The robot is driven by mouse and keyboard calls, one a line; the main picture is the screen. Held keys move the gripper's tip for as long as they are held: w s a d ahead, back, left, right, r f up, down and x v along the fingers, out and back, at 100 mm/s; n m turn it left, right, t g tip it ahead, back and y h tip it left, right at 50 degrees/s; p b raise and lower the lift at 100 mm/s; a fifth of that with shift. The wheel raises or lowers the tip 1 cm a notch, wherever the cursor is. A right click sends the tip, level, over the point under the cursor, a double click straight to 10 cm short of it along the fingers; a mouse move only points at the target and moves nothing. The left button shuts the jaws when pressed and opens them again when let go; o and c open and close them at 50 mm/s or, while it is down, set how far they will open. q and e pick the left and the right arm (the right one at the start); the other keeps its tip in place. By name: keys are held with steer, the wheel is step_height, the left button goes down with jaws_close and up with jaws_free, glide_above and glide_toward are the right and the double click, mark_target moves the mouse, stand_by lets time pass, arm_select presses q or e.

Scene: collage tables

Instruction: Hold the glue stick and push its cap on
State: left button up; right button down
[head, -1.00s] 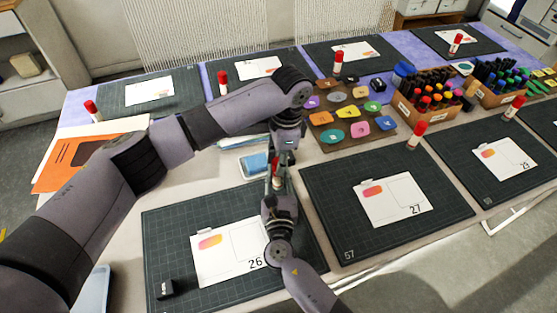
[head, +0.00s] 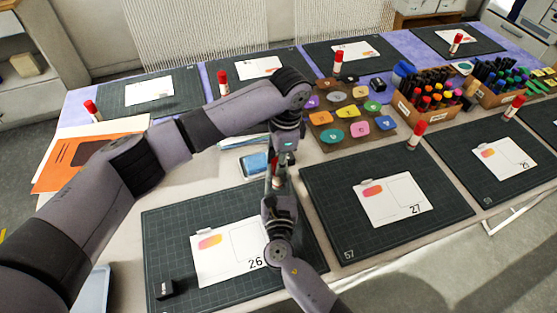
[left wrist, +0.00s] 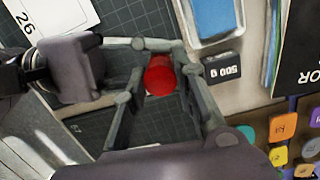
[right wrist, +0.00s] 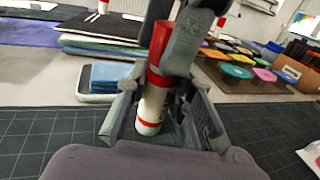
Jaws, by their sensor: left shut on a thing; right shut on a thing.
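My left gripper (left wrist: 160,90) comes from above and is shut on the red cap (left wrist: 159,75), whose round top shows between its fingers in the left wrist view. My right gripper (right wrist: 160,115) is shut on the white body of the glue stick (right wrist: 151,103) from below, holding it upright. In the right wrist view the cap (right wrist: 157,45) is in line above the body, partly hidden by a left finger. I cannot tell how far the cap is seated. In the head view the grippers stack closely, left (head: 284,155) over right (head: 277,190).
Foam shapes (head: 335,134) and marker boxes (head: 425,105) stand to the right. Other glue sticks stand by other mats.

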arm_select(q)
steer(key=shift+o, duration=0.2)
steer(key=shift+s+a+f, duration=0.1)
steer(key=shift+s+f, duration=0.05)
steer(key=shift+f, duration=0.35)
steer(key=shift+s+a+f, duration=0.1)
steer(key=shift+f, duration=0.35)
arm_select(e)
steer(key=shift+a+r, duration=0.25)
steer(key=shift+r, duration=0.2)
arm_select(q)
steer(key=shift+o, duration=1)
steer(key=shift+d, duration=0.1)
arm_select(e)
steer(key=shift+w, duration=0.1)
arm_select(q)
steer(key=o, duration=0.6)
steer(key=shift+d, duration=0.1)
arm_select(e)
steer(key=shift+w+d+f, duration=0.1)
steer(key=shift+w, duration=0.05)
arm_select(q)
steer(key=shift+o, duration=0.2)
arm_select(e)
steer(key=shift+d, duration=0.1)
